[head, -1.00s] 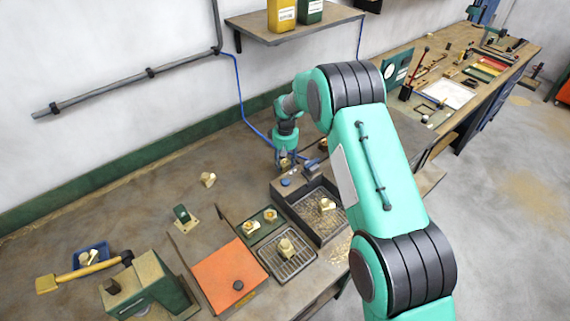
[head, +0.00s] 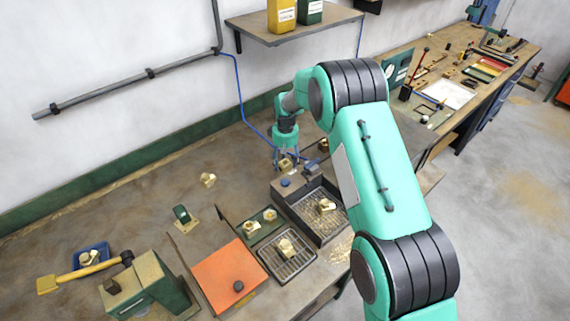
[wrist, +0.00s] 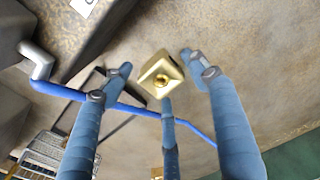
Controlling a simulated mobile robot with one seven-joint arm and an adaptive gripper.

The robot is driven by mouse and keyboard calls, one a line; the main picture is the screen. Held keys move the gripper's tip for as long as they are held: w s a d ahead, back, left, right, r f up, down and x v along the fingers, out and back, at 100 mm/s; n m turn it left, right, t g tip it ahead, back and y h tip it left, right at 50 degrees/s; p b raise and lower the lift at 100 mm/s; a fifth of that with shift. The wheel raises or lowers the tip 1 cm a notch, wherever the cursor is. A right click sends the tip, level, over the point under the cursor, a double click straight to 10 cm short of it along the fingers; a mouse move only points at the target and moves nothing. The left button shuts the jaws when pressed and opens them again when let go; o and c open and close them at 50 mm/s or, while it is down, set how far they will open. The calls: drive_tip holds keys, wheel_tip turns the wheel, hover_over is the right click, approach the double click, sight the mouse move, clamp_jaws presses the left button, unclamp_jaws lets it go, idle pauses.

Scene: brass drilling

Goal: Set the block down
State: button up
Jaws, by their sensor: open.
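The brass block (head: 286,164), a squarish piece with a round boss on top, rests on the bench behind the grey tray's back end. In the wrist view the block (wrist: 160,72) lies between my spread fingertips, with gaps visible around it. My gripper (head: 288,160) points down over the block and is open. In the wrist view the three blue fingers of my gripper (wrist: 160,78) stand apart around it. Whether the fingertips touch the bench is hard to tell.
A grey tray (head: 334,232) with chips and a brass piece (head: 326,206) stands in front. A blue hose (wrist: 190,126) runs close by the fingers. Another brass block (head: 208,180) sits to the left on open bench. The orange plate (head: 229,275) is nearer.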

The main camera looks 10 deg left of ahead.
wheel_tip(320, 180, up, 10)
drive_tip(key=shift+r+p, duration=0.25)
drive_tip(key=shift+p, duration=0.2)
idle(0.6)
wheel_tip(320, 180, up, 18)
drive_tip(key=m+t, duration=0.1)
drive_tip(key=m, duration=0.1)
hover_over(286, 163)
drive_tip(key=s+d, duration=0.7)
drive_tip(key=d, duration=0.2)
drive_tip(key=s+d+r+m+t, duration=0.2)
drive_tip(key=s+d+r, duration=0.7)
drive_tip(key=s+r, duration=0.3)
drive_tip(key=s+d+r+m+t, duration=0.15)
drive_tip(key=s+d, duration=0.25)
drive_tip(key=s, duration=0.4)
drive_tip(key=s+d+r+m+g, duration=0.1)
drive_tip(key=s+d+r, duration=0.2)
drive_tip(key=s, duration=0.4)
drive_tip(key=s+d+f+m+t, duration=0.1)
drive_tip(key=s+d, duration=0.1)
drive_tip(key=s, duration=0.6)
drive_tip(key=s+d+f+m+t, duration=0.1)
drive_tip(key=s+d, duration=0.1)
drive_tip(key=s, duration=0.7)
drive_tip(key=shift+d+f, duration=0.25)
drive_tip(key=shift+d, duration=0.15)
